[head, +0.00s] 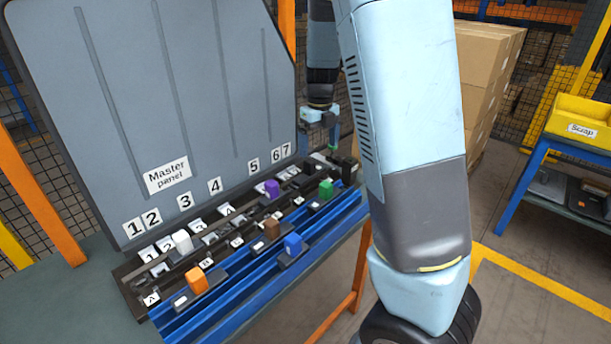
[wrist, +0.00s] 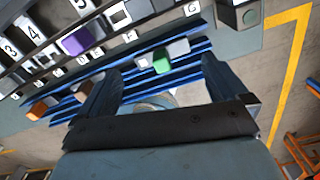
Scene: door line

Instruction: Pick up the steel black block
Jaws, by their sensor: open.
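My gripper (head: 320,135) hangs over the far right end of the rail rack in the head view. In the wrist view my gripper (wrist: 157,85) has its two fingers spread wide, with nothing held between them. I cannot single out the steel black block with certainty. Several dark pieces sit in the rack near labels 6 and 7, including one dark piece (head: 301,181) in the head view. The gripper and arm partly hide that end. In the wrist view a green block (wrist: 162,61) shows in the gap between the fingers, on the blue rails below.
The rack's blue rails (head: 262,287) carry orange (head: 197,281), blue (head: 292,244) and brown (head: 272,228) blocks. White (head: 182,241) and purple (head: 272,188) blocks stand behind. The grey master panel (head: 150,90) rises behind the rack. A yellow scrap bin (head: 580,120) stands right.

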